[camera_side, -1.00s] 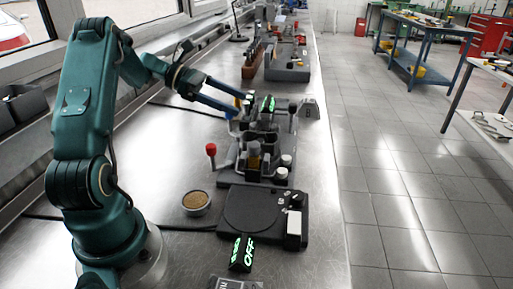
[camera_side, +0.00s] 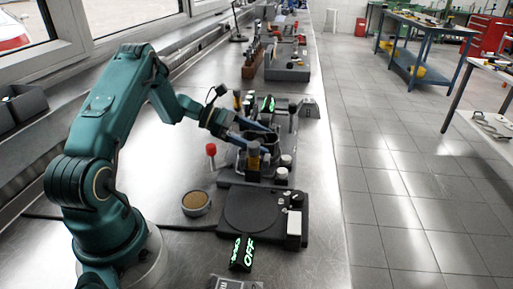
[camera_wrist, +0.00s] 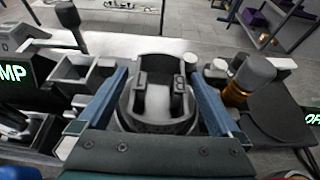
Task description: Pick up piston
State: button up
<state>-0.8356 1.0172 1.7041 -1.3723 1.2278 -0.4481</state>
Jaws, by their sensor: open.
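The piston (camera_wrist: 158,112) appears to be the dark grey round part in the middle of the wrist view, with an open top and two uprights inside. It sits upright among the fixtures on the bench. My gripper (camera_wrist: 157,72) is open, with one blue finger on each side of this part. I cannot tell whether either finger touches it. In the side view my gripper (camera_side: 268,141) reaches down into the fixture, and the piston is mostly hidden between the fingers there.
An amber-and-grey upright tool (camera_wrist: 245,80) stands close to the right finger. A red-knobbed lever (camera_side: 211,150) rises left of the fixture. A flat black round plate unit (camera_side: 252,208) and a bowl of brown grains (camera_side: 195,201) lie nearer. Grey bins (camera_wrist: 80,75) stand left of the gripper.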

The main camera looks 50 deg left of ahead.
jog(key=shift+c, duration=0.3)
jog(key=shift+w, duration=0.1)
grip_shut()
